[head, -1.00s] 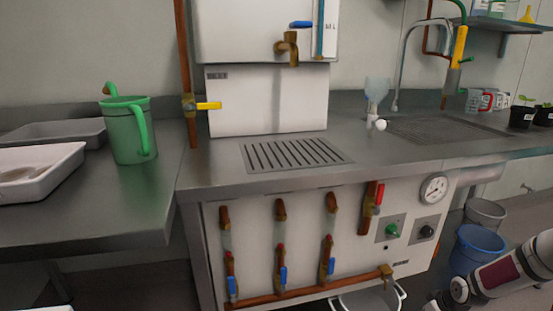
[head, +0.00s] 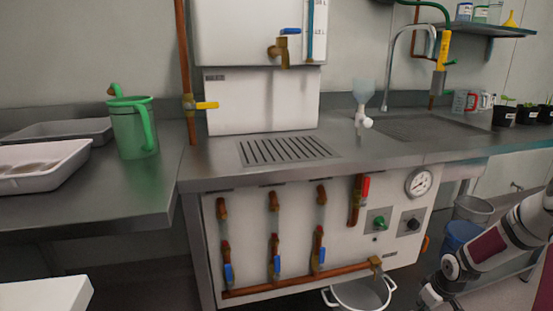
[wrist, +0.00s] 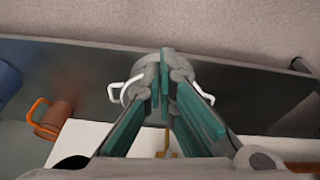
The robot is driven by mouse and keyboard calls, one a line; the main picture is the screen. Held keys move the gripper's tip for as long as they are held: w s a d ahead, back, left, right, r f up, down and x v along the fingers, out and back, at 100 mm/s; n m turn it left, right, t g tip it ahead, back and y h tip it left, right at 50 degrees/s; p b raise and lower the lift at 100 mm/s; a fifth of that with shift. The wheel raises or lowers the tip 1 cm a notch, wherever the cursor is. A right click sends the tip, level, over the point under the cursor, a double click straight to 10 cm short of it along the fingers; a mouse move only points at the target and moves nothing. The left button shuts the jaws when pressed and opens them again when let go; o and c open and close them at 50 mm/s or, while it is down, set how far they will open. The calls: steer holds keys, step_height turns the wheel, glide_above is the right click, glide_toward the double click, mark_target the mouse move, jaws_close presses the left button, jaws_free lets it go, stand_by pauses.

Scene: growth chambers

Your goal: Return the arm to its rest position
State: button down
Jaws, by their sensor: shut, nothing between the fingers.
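My arm (head: 490,248) is folded at the lower right of the head view, with its end low in front of the bench. My gripper (wrist: 167,62) shows in the wrist view with its teal fingers together and nothing between them. It points down toward the floor. A pale pot with two handles (wrist: 130,92) lies beyond the fingertips and is partly hidden by them. I cannot tell the gap between fingertips and pot.
The white valve panel (head: 345,230) is left of my arm. A blue bucket (head: 460,236) and a grey bucket (head: 473,209) stand behind it. A green jug (head: 133,130) and white tray (head: 45,165) are on the left bench. A copper, orange-handled thing (wrist: 55,120) is at left in the wrist view.

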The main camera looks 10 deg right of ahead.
steer(key=s+a+r+g+h, duration=0.1)
steer(key=s+a+r, duration=0.1)
steer(key=a+r, duration=0.65)
steer(key=s+a+r+m+g+h, duration=0.1)
steer(key=s+a+r, duration=0.2)
steer(key=r, duration=1)
steer(key=s+a+r+g+h, duration=0.1)
steer(key=s+a+r, duration=0.1)
steer(key=a+r, duration=0.65)
steer(key=s+a+r+y, duration=0.1)
steer(key=s+a+r, duration=0.2)
steer(key=s+a, duration=0.35)
steer(key=s+a+r+m+y, duration=0.1)
steer(key=s+a+r, duration=0.3)
steer(key=s, duration=0.6)
steer(key=s+a+r+y, duration=0.1)
steer(key=s+a+r, duration=0.2)
steer(key=s+a, duration=0.35)
step_height(320, 180, up, 32)
steer(key=d+t+p, duration=0.2)
steer(key=t+p, duration=0.2)
steer(key=p, duration=2.5)
steer(key=shift+s+f+t+p, duration=0.2)
steer(key=shift+s+t+p, duration=0.1)
steer(key=shift+s+p, duration=0.1)
